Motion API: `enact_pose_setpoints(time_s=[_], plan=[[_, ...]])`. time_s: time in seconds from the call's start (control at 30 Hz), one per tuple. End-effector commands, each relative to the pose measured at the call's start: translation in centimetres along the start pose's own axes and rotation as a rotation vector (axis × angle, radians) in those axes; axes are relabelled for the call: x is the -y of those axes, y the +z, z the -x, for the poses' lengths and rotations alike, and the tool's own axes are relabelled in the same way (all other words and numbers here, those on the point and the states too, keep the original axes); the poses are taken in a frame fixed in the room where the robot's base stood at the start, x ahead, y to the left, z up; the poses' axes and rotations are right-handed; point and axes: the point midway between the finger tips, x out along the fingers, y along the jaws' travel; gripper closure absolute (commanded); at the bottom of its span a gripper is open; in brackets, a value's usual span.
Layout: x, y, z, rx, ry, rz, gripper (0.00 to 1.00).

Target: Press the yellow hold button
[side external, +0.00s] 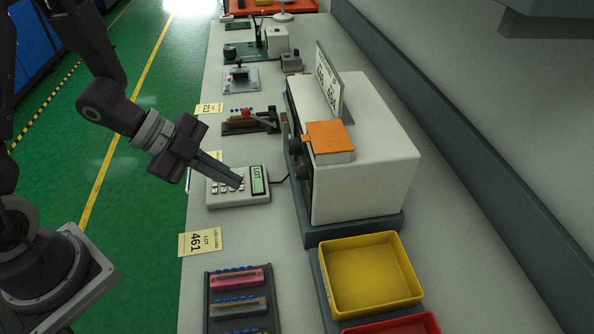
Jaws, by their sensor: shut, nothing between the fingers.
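No yellow hold button can be made out in the side external view. My gripper (238,182) is shut and empty, slanting down to the right. Its fingertips are over the keys of a small white keypad unit (245,199) with a green display (258,180) on the bench. I cannot tell whether the tips touch the keys. The fingers hide part of the keypad.
A large white machine (385,160) with an orange block on top stands right of the keypad. A yellow bin (370,275) is in front of it. A rack of colored connectors (213,290) lies near the front. Several small devices stand farther back.

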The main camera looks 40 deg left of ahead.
Motion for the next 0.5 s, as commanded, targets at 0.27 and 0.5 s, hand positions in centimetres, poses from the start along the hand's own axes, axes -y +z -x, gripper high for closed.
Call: enact_pose_setpoints(time_s=[0.27,0.5], plan=[[1.8,-2.0,-2.6,-0.002,0.001,-0.003,1.0],[3.5,-3.5,-4.8,0.0,0.0,-0.002,1.0]])
